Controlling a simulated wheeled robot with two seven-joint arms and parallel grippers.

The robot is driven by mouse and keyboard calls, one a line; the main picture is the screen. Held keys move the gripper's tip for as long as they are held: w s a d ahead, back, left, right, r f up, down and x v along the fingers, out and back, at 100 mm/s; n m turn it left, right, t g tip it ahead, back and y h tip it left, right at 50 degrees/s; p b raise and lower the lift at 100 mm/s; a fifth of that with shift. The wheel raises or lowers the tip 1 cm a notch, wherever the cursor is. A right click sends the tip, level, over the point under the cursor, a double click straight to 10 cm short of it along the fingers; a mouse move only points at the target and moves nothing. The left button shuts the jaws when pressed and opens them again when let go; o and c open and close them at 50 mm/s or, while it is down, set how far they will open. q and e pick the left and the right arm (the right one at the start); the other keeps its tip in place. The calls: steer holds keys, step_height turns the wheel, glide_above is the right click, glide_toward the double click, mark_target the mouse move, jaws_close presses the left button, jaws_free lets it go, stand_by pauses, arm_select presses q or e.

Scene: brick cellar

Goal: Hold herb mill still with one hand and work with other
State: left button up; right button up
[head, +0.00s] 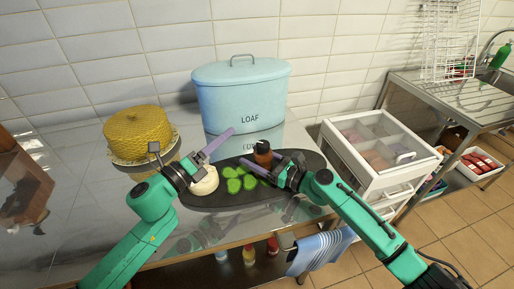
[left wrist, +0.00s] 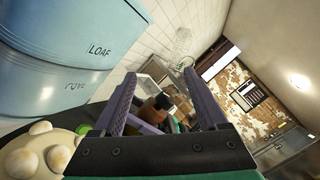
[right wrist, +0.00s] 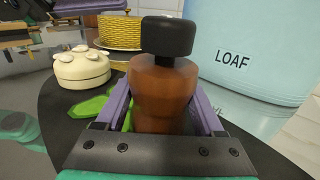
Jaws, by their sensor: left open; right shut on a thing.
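The herb mill (head: 263,155) has an amber-brown body and a black top, and stands upright on a dark oval board (head: 296,163). My right gripper (head: 260,164) is shut on its body. The right wrist view shows the mill (right wrist: 160,95) between the two purple fingers, its black top above them. My left gripper (head: 222,143) is open and empty, to the left of the mill and a little higher in the head view. In the left wrist view the mill (left wrist: 157,107) shows between the open fingers, beyond them. The fingers hide part of its body.
Green leaf shapes (head: 236,181) lie on the board. A cream round pot with knobs (right wrist: 82,68) stands beside them, near my left gripper. A blue LOAF bin (head: 240,100) stands behind. A yellow woven basket (head: 140,135) is at left, a white drawer unit (head: 375,150) at right.

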arm_select(q)
steer(key=w+a+n+t+y, duration=0.15)
steer(key=w+a+n, duration=0.4)
steer(key=n, duration=1.05)
steer(key=m+g+h, duration=0.6)
steer(key=m+g, duration=0.3)
steer(key=m, duration=2.2)
glide_toward(263, 143)
steer(key=x, duration=1)
steer(key=shift+f, duration=0.1)
jaws_close()
